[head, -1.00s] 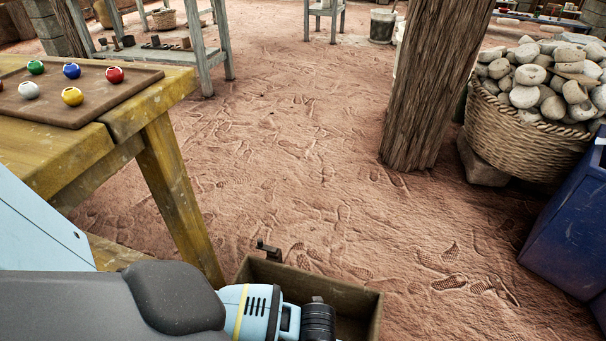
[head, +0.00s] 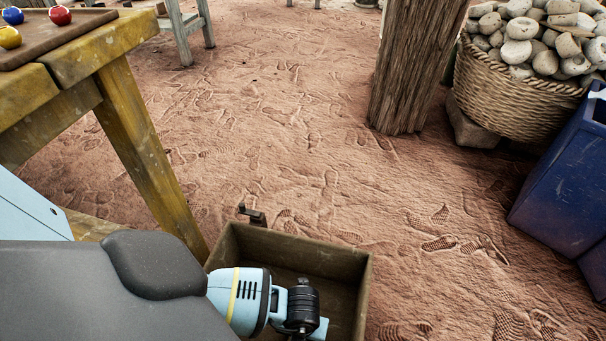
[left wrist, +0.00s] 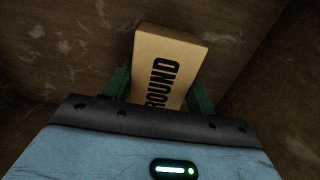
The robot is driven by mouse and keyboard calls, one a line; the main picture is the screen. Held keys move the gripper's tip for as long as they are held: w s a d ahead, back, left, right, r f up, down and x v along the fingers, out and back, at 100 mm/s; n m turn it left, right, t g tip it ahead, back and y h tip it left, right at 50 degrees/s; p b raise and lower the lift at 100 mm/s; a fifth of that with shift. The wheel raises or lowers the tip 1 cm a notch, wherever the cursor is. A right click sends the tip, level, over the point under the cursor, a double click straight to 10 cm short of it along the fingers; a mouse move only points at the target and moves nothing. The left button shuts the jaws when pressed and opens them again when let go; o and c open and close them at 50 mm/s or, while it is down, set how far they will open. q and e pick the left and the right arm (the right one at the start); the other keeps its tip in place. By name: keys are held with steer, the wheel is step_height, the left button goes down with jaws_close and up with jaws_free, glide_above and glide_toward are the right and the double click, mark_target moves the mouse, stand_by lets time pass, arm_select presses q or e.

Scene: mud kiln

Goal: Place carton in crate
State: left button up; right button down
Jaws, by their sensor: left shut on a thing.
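The crate (head: 340,262) is an open brown wooden box on the ground at the bottom of the head view. My left arm reaches over it from the left, and its wrist is above the crate's opening. In the left wrist view, my left gripper (left wrist: 160,92) is shut on the carton (left wrist: 166,60), a tan box with black lettering reading "ROUND". Brown wooden surfaces surround the carton there; I cannot tell whether it touches them. The carton and the fingertips are hidden in the head view. My right gripper is not in view.
A yellow wooden table (head: 140,130) stands at the left, with a brown tray (head: 85,30) of colored balls on it. A wooden post (head: 410,70), a wicker basket (head: 520,105) of stones and a blue bin (head: 555,190) stand at the right. The sandy floor between is clear.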

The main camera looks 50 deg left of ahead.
arm_select(q)
steer(key=shift+f, duration=0.15)
steer(key=o, duration=1.2)
steer(key=shift+c, duration=0.2)
steer(key=shift+r+p, duration=2.15)
steer(key=shift+r, duration=1.8)
